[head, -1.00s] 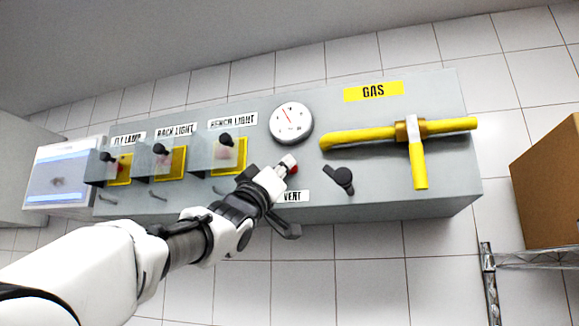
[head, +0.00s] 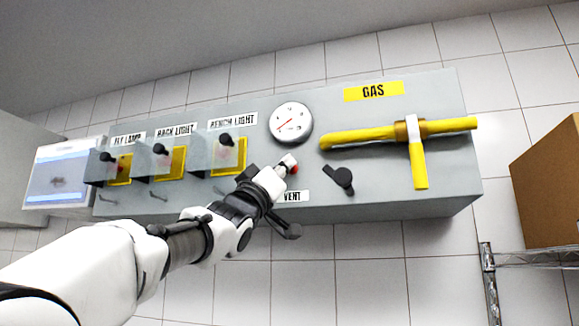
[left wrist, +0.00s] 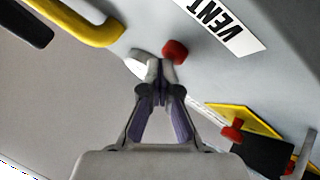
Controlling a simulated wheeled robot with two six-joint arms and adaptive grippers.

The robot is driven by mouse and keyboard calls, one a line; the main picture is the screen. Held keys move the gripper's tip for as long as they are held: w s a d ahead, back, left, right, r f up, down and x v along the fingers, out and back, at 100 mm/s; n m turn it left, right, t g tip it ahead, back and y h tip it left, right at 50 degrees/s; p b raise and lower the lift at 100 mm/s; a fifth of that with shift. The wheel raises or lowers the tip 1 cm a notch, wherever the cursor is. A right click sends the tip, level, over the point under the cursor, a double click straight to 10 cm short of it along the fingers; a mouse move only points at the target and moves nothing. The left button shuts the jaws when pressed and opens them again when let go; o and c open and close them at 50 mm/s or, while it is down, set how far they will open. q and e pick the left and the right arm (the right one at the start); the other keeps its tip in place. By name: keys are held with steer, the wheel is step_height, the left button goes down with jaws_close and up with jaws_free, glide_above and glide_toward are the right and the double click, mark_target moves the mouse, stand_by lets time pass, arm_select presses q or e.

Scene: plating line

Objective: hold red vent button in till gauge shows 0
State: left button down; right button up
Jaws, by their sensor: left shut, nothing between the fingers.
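The red vent button (head: 294,169) is on the grey panel, just above the VENT label (head: 292,197). It also shows in the left wrist view (left wrist: 175,51), at my fingertips. My left gripper (head: 288,162) is shut and empty, its tips against or right beside the button. The tips partly cover it, and I cannot see how far in it is. The round white gauge (head: 292,123) is above the button. Its needle points to the lower left, but the numbers are too small to read. My right gripper is not in view.
A black knob (head: 343,178) is right of the button, below yellow gas pipes with a valve handle (head: 418,165). Covered switches (head: 228,155) are to the left. A cardboard box (head: 546,185) and wire shelf (head: 540,259) stand at the right.

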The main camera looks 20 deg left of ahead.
arm_select(q)
steer(key=shift+s+b, duration=0.55)
steer(key=shift+s, duration=0.3)
steer(key=shift+s+f, duration=0.1)
steer(key=s+b, duration=0.2)
steer(key=s, duration=0.3)
steer(key=shift+a, duration=0.15)
steer(key=shift+w, duration=0.15)
